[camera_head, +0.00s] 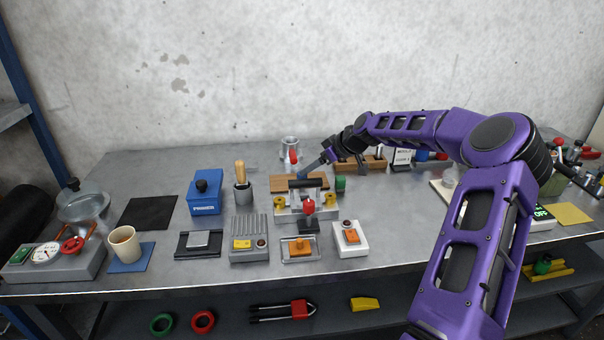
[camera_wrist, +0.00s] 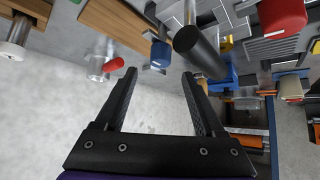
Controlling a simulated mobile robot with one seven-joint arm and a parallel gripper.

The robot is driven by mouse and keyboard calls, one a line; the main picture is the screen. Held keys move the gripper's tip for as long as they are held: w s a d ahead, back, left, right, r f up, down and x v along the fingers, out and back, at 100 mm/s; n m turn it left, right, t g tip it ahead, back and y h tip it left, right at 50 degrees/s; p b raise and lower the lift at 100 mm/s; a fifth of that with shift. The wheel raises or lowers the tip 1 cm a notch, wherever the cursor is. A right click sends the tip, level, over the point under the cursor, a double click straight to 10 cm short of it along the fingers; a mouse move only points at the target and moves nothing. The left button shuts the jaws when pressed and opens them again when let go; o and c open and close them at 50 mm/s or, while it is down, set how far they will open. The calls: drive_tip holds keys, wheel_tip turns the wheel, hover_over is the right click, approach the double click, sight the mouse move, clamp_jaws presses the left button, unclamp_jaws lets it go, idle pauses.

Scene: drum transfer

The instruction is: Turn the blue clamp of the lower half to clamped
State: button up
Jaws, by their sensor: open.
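The blue clamp (camera_head: 312,166) shows in the head view as a slanted blue piece at the back of a grey fixture (camera_head: 292,213), beside a black cylinder (camera_head: 308,182). In the wrist view the blue clamp's end (camera_wrist: 160,53) appears just beyond and between my fingertips, apart from them. The black cylinder (camera_wrist: 197,45) lies close to its right there. My gripper (camera_wrist: 159,74) is open, with nothing between its fingers. In the head view my gripper (camera_head: 332,155) reaches in from the right behind the fixture; its fingertips are hard to make out. The clamp's base is partly hidden.
A red-topped piece (camera_head: 294,157) stands behind the fixture and a red knob (camera_head: 309,206) in front. A wooden block (camera_head: 373,163) stands to the right, a blue box (camera_head: 205,192) to the left.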

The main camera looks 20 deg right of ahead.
drive_tip(key=x, duration=0.6)
drive_tip(key=shift+w+f, duration=0.1)
drive_tip(key=shift+w, duration=0.05)
drive_tip(key=shift+c, duration=0.2)
clamp_jaws()
